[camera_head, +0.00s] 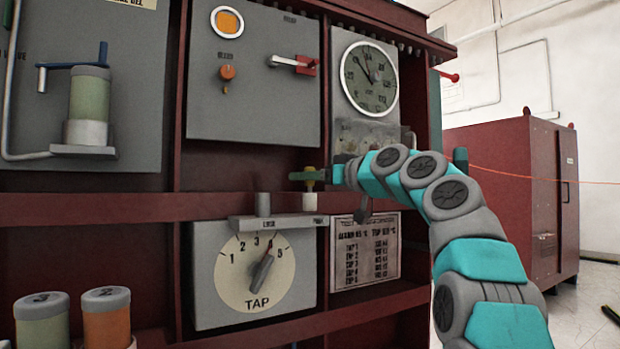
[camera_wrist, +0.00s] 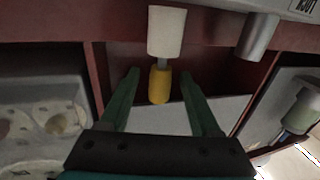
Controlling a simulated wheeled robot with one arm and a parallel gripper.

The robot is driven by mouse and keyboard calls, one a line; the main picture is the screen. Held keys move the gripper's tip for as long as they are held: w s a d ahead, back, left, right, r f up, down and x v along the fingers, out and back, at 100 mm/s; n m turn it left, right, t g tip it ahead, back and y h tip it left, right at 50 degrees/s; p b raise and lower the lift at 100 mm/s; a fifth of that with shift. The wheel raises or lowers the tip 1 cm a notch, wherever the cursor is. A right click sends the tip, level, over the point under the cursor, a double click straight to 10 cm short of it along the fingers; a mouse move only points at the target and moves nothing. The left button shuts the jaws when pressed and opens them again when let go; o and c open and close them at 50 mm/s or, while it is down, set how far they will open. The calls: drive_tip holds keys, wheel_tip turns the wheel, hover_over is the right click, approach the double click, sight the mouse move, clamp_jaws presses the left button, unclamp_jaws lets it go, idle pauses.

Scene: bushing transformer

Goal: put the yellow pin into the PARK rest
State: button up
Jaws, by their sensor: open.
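The yellow pin (camera_head: 309,183) stands upright at the right end of a grey ledge (camera_head: 250,224), above the PARK label. It also shows in the wrist view (camera_wrist: 159,86), where its yellow part joins a cream cylinder (camera_wrist: 166,32). I cannot tell whether the cream cylinder is the pin's lower part or the rest. My gripper (camera_head: 307,176) is open, and its green fingers (camera_wrist: 160,76) lie on either side of the yellow part, with gaps on both sides. The inside of the PARK rest is hidden.
A grey cylinder (camera_head: 264,205) stands on the ledge at the left label. The TAP dial (camera_head: 255,273) is below the ledge. A red-handled switch (camera_head: 295,63) and a gauge (camera_head: 369,78) are above. A red crossbeam (camera_head: 150,207) runs behind the ledge.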

drive_tip(key=shift+d, duration=0.1)
drive_tip(key=b+v, duration=0.2)
drive_tip(key=v, duration=0.5)
drive_tip(key=shift+s+d, duration=0.2)
drive_tip(key=shift+s, duration=0.1)
idle(0.3)
